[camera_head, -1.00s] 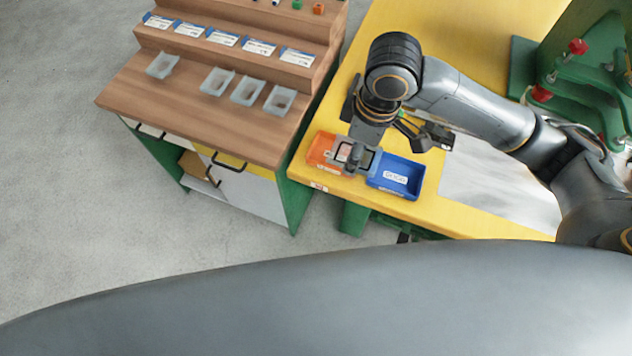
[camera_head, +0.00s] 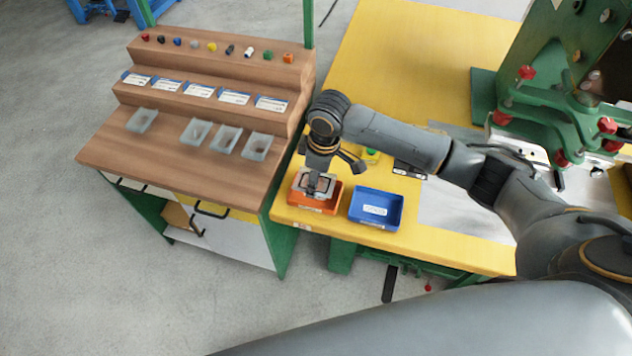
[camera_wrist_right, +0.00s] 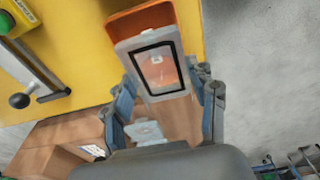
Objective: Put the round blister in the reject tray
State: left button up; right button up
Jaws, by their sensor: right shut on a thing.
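My right gripper (camera_head: 318,182) is above the orange tray (camera_head: 327,208) at the near left corner of the yellow table. It is shut on a clear, pale blister (camera_wrist_right: 150,95) with a dark rounded-square outline; whether its pocket is round I cannot tell. In the right wrist view the blister sits between the fingertips (camera_wrist_right: 163,84) and covers part of the orange tray (camera_wrist_right: 145,20). A blue tray (camera_head: 377,209) with a white label stands just right of the orange one. Which tray is for rejects I cannot read. My left gripper is not in view.
A wooden stepped bench (camera_head: 110,152) at left holds several clear blisters (camera_head: 257,146), white cards and small coloured parts. A green press (camera_head: 545,100) stands at the right. A small green-topped thing (camera_head: 371,155) is behind my wrist. The far yellow tabletop (camera_head: 405,55) is clear.

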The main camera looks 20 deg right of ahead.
aim_at(322, 181)
jog(key=shift+w+d+f, duration=0.2)
jog(key=shift+w+f, duration=0.3)
jog(key=shift+f, duration=0.1)
notch_tip(322, 181, down, 3)
jog(key=shift+r+p, duration=0.1)
jog(key=shift+p, duration=0.3)
jog(key=shift+f, duration=0.2)
jog(key=shift+f, duration=0.1)
jog(key=o, duration=0.8)
jog(key=shift+c, duration=0.2)
jog(key=r, duration=0.8)
jog(key=d+r, duration=0.1)
jog(key=r, duration=0.3)
jog(key=shift+s+d+r, duration=0.1)
jog(key=shift+s, duration=0.3)
